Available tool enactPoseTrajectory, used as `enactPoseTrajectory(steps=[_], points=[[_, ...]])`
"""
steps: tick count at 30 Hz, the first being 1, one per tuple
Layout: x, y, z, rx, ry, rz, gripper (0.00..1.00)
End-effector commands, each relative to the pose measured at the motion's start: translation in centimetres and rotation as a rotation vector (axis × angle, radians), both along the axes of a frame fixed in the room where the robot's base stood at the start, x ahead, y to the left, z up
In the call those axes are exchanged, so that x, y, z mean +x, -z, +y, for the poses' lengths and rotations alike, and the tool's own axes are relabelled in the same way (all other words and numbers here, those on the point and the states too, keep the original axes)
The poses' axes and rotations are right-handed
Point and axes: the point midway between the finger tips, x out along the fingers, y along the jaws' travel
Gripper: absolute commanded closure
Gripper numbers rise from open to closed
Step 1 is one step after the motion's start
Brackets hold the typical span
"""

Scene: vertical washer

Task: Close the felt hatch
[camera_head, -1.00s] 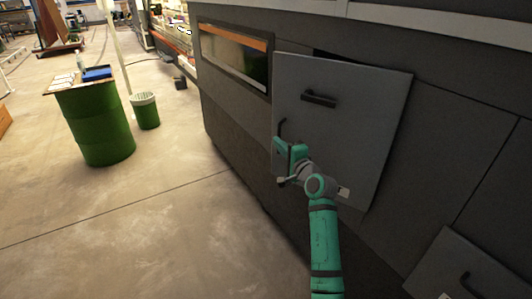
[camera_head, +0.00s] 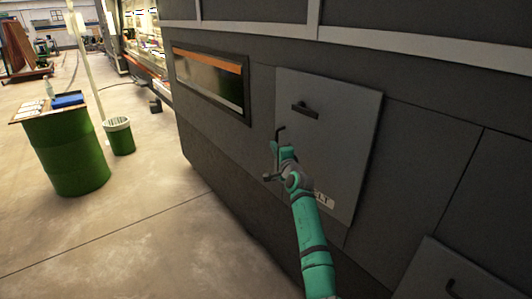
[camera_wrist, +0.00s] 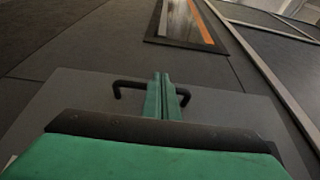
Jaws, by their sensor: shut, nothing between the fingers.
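The felt hatch is a flat grey panel (camera_head: 340,140) on the dark machine front, with a partly covered white label (camera_head: 324,200) low on it. It looks nearly flush, though its right edge shows some thickness. It has a black upper handle (camera_head: 305,109) and a second black handle (camera_head: 279,133) near its left edge. My gripper (camera_head: 276,150) is at the left part of the hatch, by the second handle. In the wrist view, my gripper's green fingers (camera_wrist: 163,95) are together with nothing between them, in front of a black handle (camera_wrist: 125,86). Whether they touch the panel is unclear.
A framed window (camera_head: 212,83) is left of the hatch. Another grey panel (camera_head: 455,275) with a dark handle sits at the lower right. A green barrel (camera_head: 66,150) and a bin (camera_head: 119,138) stand at the left. The floor between them and the machine is clear.

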Motion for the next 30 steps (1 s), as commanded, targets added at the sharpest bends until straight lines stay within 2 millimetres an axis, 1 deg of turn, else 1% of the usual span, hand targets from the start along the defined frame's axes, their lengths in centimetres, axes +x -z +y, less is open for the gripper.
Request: enactPoseTrajectory(steps=[3, 10, 19, 30], points=[[1.1, 0.0, -0.9, -0.001, 0.04, 0.002, 1.0], [2.2, 0.0, -2.1, 0.0, 0.086, 0.0, 1.0], [2.4, 0.0, -2.8, 0.001, 0.101, 0.0, 1.0], [2.1, 0.0, -3.4, 0.004, 0.107, -0.001, 1.0]])
